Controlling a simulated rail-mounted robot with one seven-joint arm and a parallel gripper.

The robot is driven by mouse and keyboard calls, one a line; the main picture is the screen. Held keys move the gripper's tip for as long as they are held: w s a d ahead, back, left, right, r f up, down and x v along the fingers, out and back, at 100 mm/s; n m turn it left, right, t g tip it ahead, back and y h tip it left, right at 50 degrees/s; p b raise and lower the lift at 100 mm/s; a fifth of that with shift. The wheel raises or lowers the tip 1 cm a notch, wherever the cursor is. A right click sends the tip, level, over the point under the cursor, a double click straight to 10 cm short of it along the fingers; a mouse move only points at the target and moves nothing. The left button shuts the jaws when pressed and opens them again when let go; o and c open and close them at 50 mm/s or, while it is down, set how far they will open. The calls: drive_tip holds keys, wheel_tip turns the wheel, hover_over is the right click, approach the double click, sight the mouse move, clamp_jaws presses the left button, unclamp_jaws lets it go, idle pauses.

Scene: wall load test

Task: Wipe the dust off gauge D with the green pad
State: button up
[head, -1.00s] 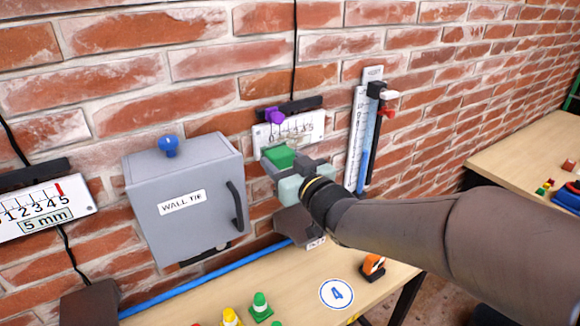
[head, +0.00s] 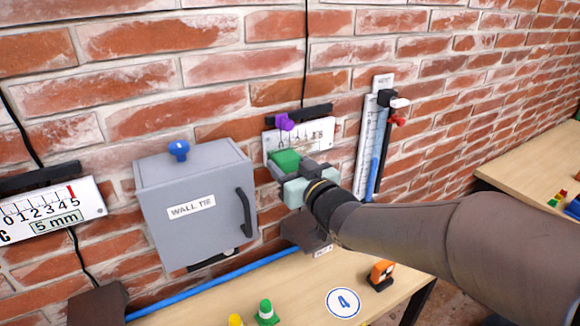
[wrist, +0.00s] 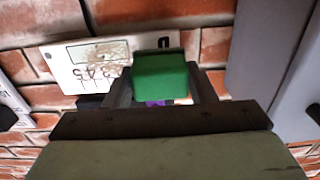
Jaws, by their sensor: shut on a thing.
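Gauge D (head: 323,126) is a white scale plate on the brick wall, under a dark bar with a purple knob (head: 285,122). In the wrist view the plate (wrist: 72,68) shows turned over, with a brown dusty smear across its scale and label box. My gripper (head: 283,171) is shut on the green pad (head: 286,160). The pad (wrist: 160,76) sits between the fingers in the wrist view, in front of one end of the plate, and hides part of it. I cannot tell whether the pad touches the plate.
A grey WALL TIE box (head: 170,235) with a blue knob and dark handle stands left of my gripper. A vertical gauge (head: 366,140) hangs to the right. Another gauge (head: 50,208) is at far left. The bench (head: 290,285) below holds cones and an orange-black item (head: 381,274).

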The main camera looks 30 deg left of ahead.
drive_tip(key=shift+x, duration=0.9)
drive_tip(key=shift+w+d, duration=0.45)
drive_tip(key=shift+w, duration=0.3)
drive_tip(key=shift+w+d, duration=0.45)
drive_tip(key=shift+w, duration=0.3)
drive_tip(key=shift+w, duration=0.1)
